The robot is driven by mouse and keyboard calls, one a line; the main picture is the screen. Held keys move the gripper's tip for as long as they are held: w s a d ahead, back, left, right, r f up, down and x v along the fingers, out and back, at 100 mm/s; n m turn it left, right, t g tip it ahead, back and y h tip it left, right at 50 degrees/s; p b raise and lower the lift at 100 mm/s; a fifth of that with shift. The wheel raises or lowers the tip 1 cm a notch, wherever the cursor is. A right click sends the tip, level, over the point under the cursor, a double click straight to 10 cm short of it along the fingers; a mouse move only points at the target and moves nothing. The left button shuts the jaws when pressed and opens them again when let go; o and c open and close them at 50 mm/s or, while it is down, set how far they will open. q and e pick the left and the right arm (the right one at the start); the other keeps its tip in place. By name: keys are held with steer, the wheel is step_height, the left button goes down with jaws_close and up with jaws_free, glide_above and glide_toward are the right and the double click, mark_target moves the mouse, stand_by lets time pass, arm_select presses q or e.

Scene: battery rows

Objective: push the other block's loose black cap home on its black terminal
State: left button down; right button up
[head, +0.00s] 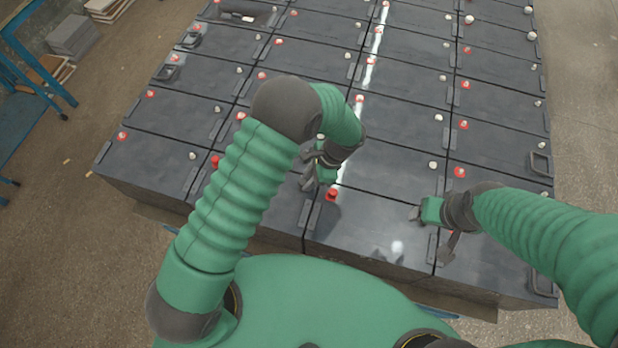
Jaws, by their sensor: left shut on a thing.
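Black battery blocks stand in tight rows, with red caps and pale terminals on their tops. My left gripper (310,178) is low over the near middle blocks, pointing down beside a red cap (331,194) on the near block (370,228). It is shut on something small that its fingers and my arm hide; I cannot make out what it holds. My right gripper (430,228) is low at the right end of the same near block, by its edge strip. Its finger gap is unclear. I cannot pick out a loose black cap or a black terminal.
Another red cap (216,160) sits left of my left arm. Black carry handles (541,163) stick up at some block ends. A blue rack (30,95) and stacked grey slabs (74,35) stand at the upper left. The floor on the right (590,110) is clear.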

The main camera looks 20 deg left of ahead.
arm_select(q)
steer(key=shift+f+b, duration=0.3)
steer(key=shift+f, duration=0.15)
stand_by(0.3)
steer(key=c, duration=0.7)
jaws_free()
steer(key=shift+o, duration=0.2)
step_height(320, 180, up, 7)
steer(key=p, duration=0.5)
stand_by(0.4)
